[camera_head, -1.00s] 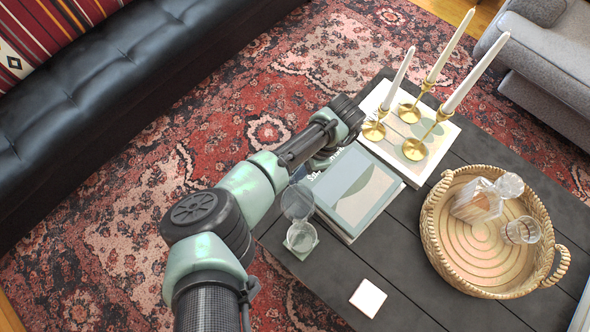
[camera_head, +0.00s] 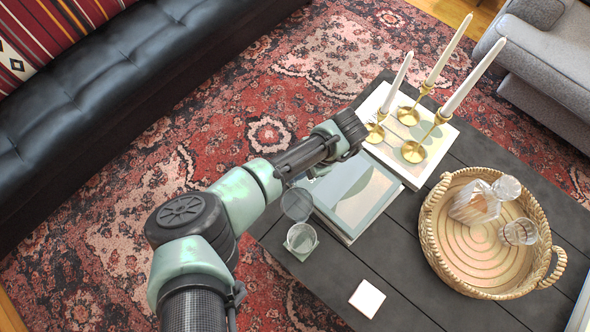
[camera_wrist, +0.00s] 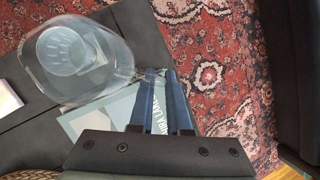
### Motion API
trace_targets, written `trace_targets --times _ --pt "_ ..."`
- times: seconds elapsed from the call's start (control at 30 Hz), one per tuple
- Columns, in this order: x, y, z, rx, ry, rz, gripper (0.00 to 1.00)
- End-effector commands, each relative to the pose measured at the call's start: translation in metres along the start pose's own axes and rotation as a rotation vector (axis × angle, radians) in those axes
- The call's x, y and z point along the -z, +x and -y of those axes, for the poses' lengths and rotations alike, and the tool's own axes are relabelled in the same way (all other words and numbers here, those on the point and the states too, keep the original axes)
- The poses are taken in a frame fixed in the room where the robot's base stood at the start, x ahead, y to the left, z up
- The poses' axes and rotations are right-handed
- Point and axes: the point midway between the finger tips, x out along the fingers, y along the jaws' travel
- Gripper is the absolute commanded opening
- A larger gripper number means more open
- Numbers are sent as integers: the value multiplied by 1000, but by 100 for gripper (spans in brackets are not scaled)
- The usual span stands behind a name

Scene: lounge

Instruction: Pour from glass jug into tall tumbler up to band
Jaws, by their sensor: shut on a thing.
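The glass jug (camera_head: 297,204) is clear and hangs by the near-left edge of the dark table, beside the book. My gripper (camera_wrist: 165,100) is shut on the jug, apparently at its handle side; the exact grip is hard to see. In the wrist view the jug (camera_wrist: 118,72) fills the upper left, left of my fingers. The tall tumbler (camera_head: 301,238) is clear and stands on a pale coaster just below the jug in the head view. In the wrist view a round glass shape shows through the jug. I cannot make out liquid or the band.
Books (camera_head: 352,192) lie beside the tumbler. Several brass candlesticks with white candles (camera_head: 452,95) stand on another book behind. A wicker tray (camera_head: 436,247) at the right holds a decanter (camera_head: 475,203) and a small glass (camera_head: 519,231). A white coaster (camera_head: 367,299) lies at the front.

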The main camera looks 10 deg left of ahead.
Motion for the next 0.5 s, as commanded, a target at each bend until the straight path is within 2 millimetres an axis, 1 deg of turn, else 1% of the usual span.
trace_targets --times 0.5 --pt "-4 -11 4 92 -36 -18 0"
